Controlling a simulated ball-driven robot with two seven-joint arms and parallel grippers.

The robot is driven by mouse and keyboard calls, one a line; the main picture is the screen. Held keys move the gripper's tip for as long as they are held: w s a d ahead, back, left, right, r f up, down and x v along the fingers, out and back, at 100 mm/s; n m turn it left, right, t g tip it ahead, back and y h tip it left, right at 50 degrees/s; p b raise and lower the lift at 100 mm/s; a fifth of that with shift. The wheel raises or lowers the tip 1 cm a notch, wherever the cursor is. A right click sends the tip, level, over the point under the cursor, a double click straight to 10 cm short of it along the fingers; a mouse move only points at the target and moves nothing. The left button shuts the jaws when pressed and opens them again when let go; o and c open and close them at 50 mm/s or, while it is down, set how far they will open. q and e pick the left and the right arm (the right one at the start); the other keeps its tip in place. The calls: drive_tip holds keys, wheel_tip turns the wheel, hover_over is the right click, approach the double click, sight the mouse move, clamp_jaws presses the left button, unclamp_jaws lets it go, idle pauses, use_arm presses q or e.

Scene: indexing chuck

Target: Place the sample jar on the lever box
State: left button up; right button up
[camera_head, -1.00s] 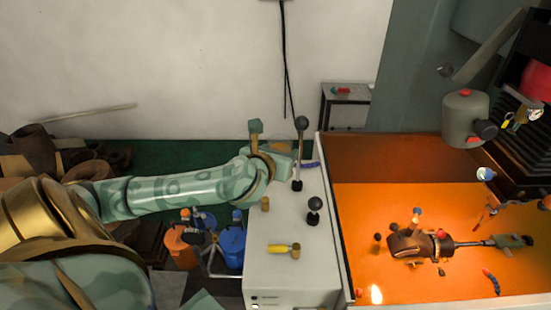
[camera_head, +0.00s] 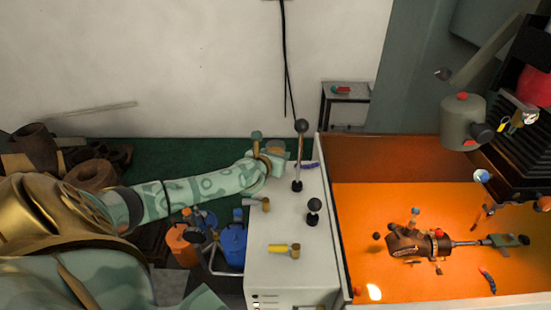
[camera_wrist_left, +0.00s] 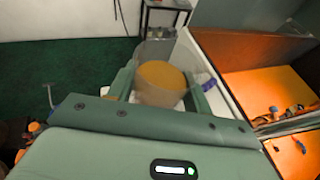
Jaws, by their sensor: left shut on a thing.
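The sample jar (camera_wrist_left: 158,80), a clear jar with amber-brown contents, sits between the two green fingers of my left gripper (camera_wrist_left: 160,88) in the left wrist view. The gripper is shut on it. In the head view my left gripper (camera_head: 276,152) is at the far left edge of the lever box (camera_head: 275,282), and the jar is mostly hidden by the hand. The lever box is white, with black-knobbed levers and brass fittings on top. I cannot tell whether the jar touches the box top. My right gripper is not in view.
A tall black-knobbed lever (camera_head: 298,155) stands just right of the hand, near a blue curved piece (camera_head: 308,165). A short black knob (camera_head: 313,206) and a yellow-handled fitting (camera_head: 284,249) stand nearer. An orange-floored machine bay (camera_head: 350,200) adjoins on the right.

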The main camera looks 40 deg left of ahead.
use_arm(q)
drive_tip(key=shift+f, duration=0.8)
drive_tip(key=shift+f, duration=0.2)
drive_tip(key=o, duration=1.1)
drive_tip(key=shift+r, duration=0.1)
drive_tip(key=shift+s+d+r, duration=0.1)
drive_tip(key=shift+s, duration=0.05)
drive_tip(key=v, duration=1.1)
drive_tip(key=shift+s+d+r+b, duration=0.1)
drive_tip(key=shift+s+r+b, duration=0.1)
drive_tip(key=shift+s+b, duration=0.15)
